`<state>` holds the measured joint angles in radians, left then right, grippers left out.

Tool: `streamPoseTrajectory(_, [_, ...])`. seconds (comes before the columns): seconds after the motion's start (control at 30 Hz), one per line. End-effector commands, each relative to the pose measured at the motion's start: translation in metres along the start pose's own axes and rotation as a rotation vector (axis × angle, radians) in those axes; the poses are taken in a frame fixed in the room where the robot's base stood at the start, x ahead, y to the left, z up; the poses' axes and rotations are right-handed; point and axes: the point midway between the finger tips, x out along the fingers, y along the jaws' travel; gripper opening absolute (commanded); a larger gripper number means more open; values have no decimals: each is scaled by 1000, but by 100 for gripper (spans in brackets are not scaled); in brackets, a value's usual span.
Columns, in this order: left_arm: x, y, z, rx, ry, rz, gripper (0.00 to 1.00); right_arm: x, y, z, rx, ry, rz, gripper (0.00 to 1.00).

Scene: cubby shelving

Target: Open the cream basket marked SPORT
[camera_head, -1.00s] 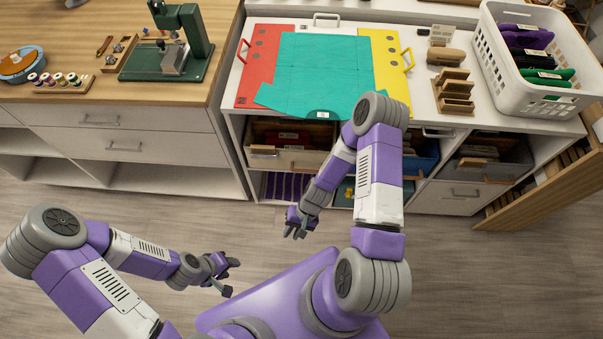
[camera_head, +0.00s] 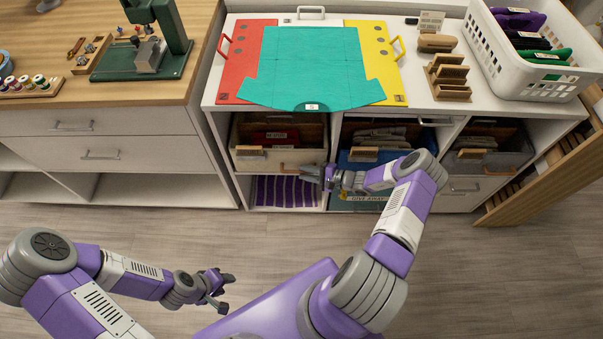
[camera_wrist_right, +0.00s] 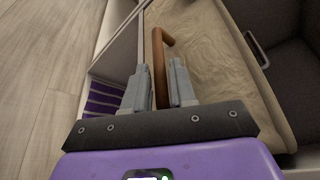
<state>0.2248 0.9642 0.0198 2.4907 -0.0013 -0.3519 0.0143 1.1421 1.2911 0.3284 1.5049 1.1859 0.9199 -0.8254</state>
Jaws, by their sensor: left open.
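The cream basket (camera_head: 268,164) sits in the upper left cubby, its label too small to read surely. It also shows in the right wrist view (camera_wrist_right: 215,75) with a brown bar handle (camera_wrist_right: 160,65) on its front. My right gripper (camera_head: 312,173) is at the basket's lower right front. In the right wrist view its fingers (camera_wrist_right: 160,85) are apart, with the handle between them. A gap shows beside the handle; I cannot tell whether either finger touches it. My left gripper (camera_head: 224,290) is open and empty, low over the floor, away from the shelving.
A blue basket (camera_head: 350,163) and a grey basket (camera_head: 510,155) sit in the cubbies to the right. Purple striped cloth (camera_head: 285,191) lies below the cream basket. A teal sheet (camera_head: 318,65) and a white crate (camera_head: 535,90) are on top. The floor in front is free.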

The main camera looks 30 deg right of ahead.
Motion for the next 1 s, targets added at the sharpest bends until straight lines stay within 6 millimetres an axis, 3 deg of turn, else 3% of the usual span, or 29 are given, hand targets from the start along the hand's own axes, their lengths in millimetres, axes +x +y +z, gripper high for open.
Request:
streamPoseTrajectory(0.2, [6,-2,0,0,0,0,43,21,0,0,0,0,1,25])
streamPoseTrajectory(0.47, [6,-2,0,0,0,0,43,22,0,0,0,0,2,25])
streamPoseTrajectory(0.67, [6,-2,0,0,0,0,43,22,0,0,0,0,2,0])
streamPoseTrajectory(1.0, [5,-2,0,0,0,0,43,21,0,1,1,1,2,0])
